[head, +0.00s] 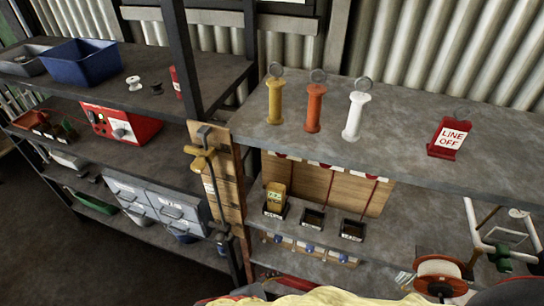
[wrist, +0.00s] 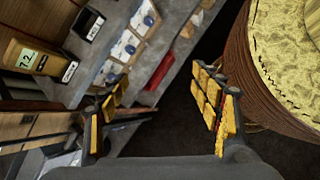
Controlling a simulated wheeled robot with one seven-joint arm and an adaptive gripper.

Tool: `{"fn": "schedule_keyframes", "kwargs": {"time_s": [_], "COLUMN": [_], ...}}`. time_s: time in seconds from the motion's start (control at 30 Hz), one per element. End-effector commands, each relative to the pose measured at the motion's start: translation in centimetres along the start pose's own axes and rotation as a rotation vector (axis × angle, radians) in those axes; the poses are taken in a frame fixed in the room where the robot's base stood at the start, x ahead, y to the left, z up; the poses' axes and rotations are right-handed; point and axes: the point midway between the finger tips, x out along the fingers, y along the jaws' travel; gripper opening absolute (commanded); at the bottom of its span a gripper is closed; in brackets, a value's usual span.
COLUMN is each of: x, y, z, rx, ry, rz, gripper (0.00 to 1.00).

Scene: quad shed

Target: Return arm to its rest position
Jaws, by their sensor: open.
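My gripper (wrist: 160,108) shows in the wrist view with its two yellow-padded fingers spread wide apart. Nothing is between the fingers. Beyond them are dark floor and the shelf unit, seen at a slant. I cannot make out my gripper in the head view. A yellow device marked 7.2 (wrist: 27,58) stands on a shelf at the upper left of the wrist view; a matching yellow device (head: 275,198) stands in a black holder on the lower right shelf in the head view.
A large round thing with a yellow top (wrist: 297,42) is close to the right finger. The upper shelf (head: 400,140) bears yellow, orange and white handles and a red LINE OFF sign (head: 450,138). An orange reel (head: 438,277) is at lower right. Open floor (head: 60,255) shows at lower left.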

Motion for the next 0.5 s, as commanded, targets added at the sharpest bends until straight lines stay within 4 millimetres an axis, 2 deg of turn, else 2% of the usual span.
{"fn": "schedule_keyframes", "kwargs": {"time_s": [0.27, 0.5], "x": [-2.8, -5.5], "y": [-0.4, 1.6], "z": [4.1, 8.4], "rx": [0.599, 1.084], "ry": [0.218, 0.386], "rz": [-0.292, -0.439], "gripper": [0.64, 0.64]}}
